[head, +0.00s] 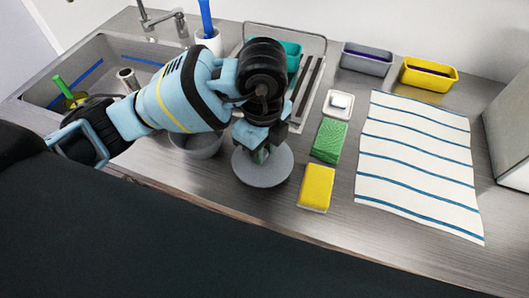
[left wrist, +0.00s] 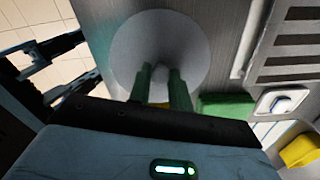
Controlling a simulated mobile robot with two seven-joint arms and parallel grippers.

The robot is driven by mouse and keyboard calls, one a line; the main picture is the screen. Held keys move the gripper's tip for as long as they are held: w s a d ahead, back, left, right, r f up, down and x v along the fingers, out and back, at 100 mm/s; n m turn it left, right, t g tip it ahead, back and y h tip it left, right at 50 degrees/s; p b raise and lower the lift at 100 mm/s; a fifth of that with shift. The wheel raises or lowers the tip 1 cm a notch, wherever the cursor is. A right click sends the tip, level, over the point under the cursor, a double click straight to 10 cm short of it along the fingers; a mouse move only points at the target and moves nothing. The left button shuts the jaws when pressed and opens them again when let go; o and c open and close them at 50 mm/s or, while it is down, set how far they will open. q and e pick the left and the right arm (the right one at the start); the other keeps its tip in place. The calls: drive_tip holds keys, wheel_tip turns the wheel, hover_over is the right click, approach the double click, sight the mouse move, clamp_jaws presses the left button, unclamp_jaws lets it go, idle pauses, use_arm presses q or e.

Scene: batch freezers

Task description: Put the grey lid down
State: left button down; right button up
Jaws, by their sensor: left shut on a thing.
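The grey lid (head: 262,170) is a flat round disc above or on the counter, left of the yellow sponge; whether it touches the counter I cannot tell. My left gripper (head: 263,152) is over its middle, pointing down, shut on it. In the left wrist view the lid (left wrist: 158,38) fills the upper middle, and the green-tipped fingers of my left gripper (left wrist: 160,82) close on its centre. The grip point itself is partly hidden.
A grey round pot (head: 198,148) stands left of the lid, partly behind my arm. The yellow sponge (head: 317,187), green pad (head: 329,141) and soap dish (head: 339,104) line up to the right, beside the striped towel (head: 415,165). A sink (head: 40,83) is far left. A drying rack (head: 312,88) stands behind.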

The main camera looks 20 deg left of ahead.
use_arm(q)
drive_tip(key=shift+w, duration=0.2)
drive_tip(key=shift+w+f, duration=0.2)
drive_tip(key=shift+f, duration=1.6)
drive_tip(key=shift+f, duration=0.1)
drive_tip(key=c, duration=1.3)
unclamp_jaws()
